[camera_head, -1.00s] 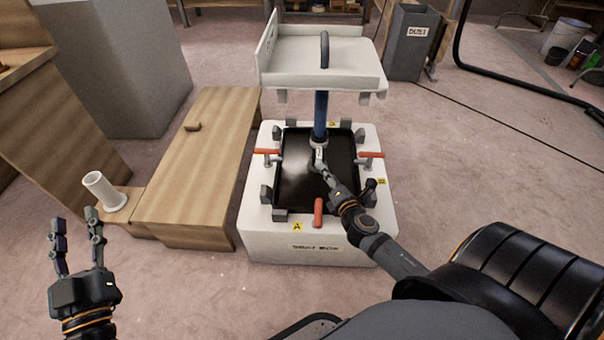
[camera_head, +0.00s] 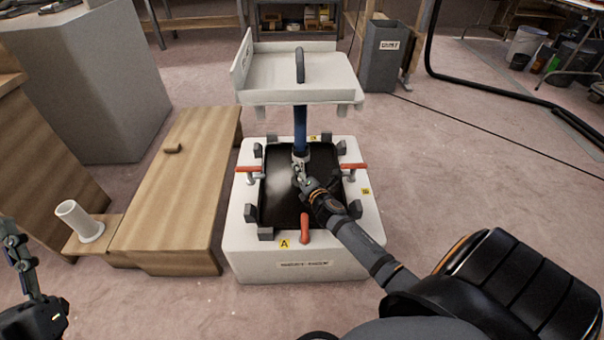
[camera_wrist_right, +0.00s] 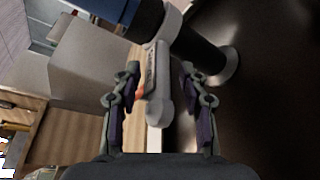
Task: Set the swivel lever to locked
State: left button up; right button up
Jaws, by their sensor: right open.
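The swivel lever (camera_wrist_right: 157,85) is a light grey arm with a rounded end on a collar around the seat's post (camera_wrist_right: 205,45). In the head view the blue and black post (camera_head: 300,130) rises from a white base and carries a white seat (camera_head: 300,75). My right gripper (camera_wrist_right: 155,85) is open, with its fingers on either side of the lever and visible gaps beside it. In the head view my right gripper (camera_head: 300,175) is at the post and hides much of the lever. My left gripper (camera_head: 15,250) is partly cut off at the left edge, its visible finger spread.
The white base (camera_head: 290,265) has several dark blocks and orange-red handles around a black recess. A wooden bench (camera_head: 180,195) and a white cylinder (camera_head: 78,220) stand to the left. A grey bin (camera_head: 382,60) stands behind. Open floor lies to the right.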

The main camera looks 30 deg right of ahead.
grip_shut()
dwell(0.4)
